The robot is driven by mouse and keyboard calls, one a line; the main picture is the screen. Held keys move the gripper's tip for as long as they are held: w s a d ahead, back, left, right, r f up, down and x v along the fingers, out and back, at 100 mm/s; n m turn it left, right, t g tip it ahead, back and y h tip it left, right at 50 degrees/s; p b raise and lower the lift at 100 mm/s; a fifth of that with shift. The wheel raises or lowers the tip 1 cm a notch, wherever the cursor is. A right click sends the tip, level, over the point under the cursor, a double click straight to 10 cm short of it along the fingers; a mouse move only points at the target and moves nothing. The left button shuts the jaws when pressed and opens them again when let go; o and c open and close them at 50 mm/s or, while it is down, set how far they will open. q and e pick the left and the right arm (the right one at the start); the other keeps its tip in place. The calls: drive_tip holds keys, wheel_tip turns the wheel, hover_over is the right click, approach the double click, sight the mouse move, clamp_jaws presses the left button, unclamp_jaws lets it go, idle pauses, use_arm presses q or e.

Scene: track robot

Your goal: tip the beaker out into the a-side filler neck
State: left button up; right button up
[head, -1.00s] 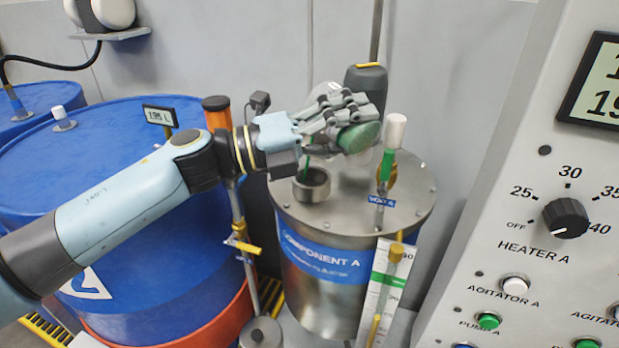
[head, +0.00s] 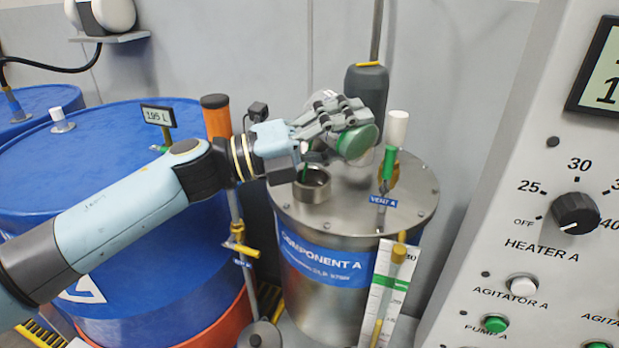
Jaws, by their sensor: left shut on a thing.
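My left gripper (head: 325,122) is shut on the beaker (head: 359,142) above the Component A tank's lid (head: 350,205). The beaker lies strongly tilted, with a rounded green end at the right. The fingers hide much of it, including its mouth. The a-side filler neck (head: 312,191) is a short open metal collar on the lid, below and slightly left of the fingers. How much is left in the beaker cannot be told. My right gripper is not in view.
The vent A fitting (head: 389,160) stands on the lid right of the neck. A dark motor housing (head: 366,90) rises behind the gripper. A blue drum (head: 110,150) is at left, and the heater and agitator panel (head: 540,180) fills the right.

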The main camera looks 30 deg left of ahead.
use_arm(q)
drive_tip(key=shift+w+a+f+n+b, duration=0.1)
drive_tip(key=shift+a+f+n+b, duration=0.2)
drive_tip(key=shift+f+b, duration=0.45)
drive_tip(key=shift+r, duration=0.1)
drive_tip(key=shift+w+a+r+n+t, duration=0.1)
drive_tip(key=shift+r+n+t, duration=0.15)
drive_tip(key=shift+n, duration=0.3)
drive_tip(key=shift+s+a+r+n+t, duration=0.1)
drive_tip(key=shift+r+n+t, duration=0.15)
drive_tip(key=shift+n, duration=0.25)
drive_tip(key=shift+w+a+r+n+t, duration=0.1)
drive_tip(key=shift+r+n+t, duration=0.15)
drive_tip(key=shift+n, duration=0.3)
idle(0.3)
drive_tip(key=shift+f, duration=0.1)
